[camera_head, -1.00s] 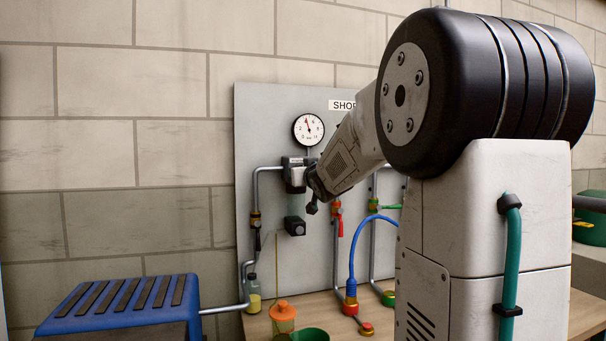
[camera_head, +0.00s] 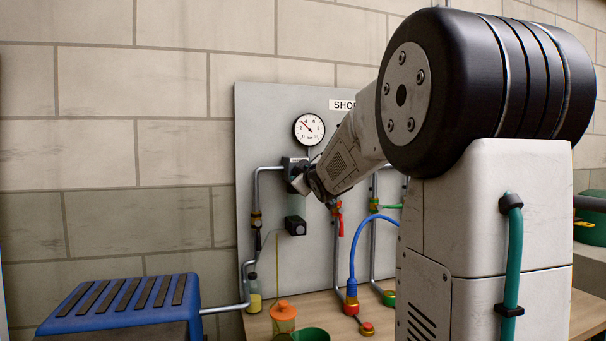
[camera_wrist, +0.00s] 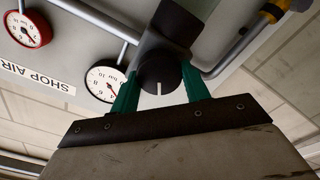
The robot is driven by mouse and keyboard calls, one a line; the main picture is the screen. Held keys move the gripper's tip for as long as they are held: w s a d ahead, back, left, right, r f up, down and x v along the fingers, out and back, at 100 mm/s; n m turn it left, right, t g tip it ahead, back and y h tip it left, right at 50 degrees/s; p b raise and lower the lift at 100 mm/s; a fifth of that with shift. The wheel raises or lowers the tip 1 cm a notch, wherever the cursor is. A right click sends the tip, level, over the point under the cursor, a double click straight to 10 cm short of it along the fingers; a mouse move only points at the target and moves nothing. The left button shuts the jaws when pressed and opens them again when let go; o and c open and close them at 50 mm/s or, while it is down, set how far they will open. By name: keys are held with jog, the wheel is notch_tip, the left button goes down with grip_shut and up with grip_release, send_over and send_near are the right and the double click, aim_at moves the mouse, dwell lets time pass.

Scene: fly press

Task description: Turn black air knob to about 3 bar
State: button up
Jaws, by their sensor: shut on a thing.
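The black air knob (camera_wrist: 160,76) with a white line on its face sits between the two green fingers of my gripper (camera_wrist: 158,82) in the wrist view. The gripper is shut on the knob, with one finger at each side. In the head view my gripper (camera_head: 303,184) is at the regulator (camera_head: 291,166) on the grey panel and hides the knob. The round white pressure gauge (camera_head: 309,129) is just above. Its red needle points to the upper left, near the low-middle of the scale. The gauge also shows in the wrist view (camera_wrist: 104,81).
A red-rimmed gauge (camera_wrist: 28,27) and the SHOP AIR label (camera_wrist: 38,80) are on the panel. Pipes, a red-handled valve (camera_head: 340,222) and a blue hose (camera_head: 354,250) are below right. A dark block with a clear bowl (camera_head: 295,226) hangs below the regulator.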

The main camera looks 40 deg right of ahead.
dwell(0.3)
jog(key=o, duration=1)
jog(key=v, duration=0.7)
jog(key=shift+s+a, duration=0.25)
jog(key=shift+s, duration=0.1)
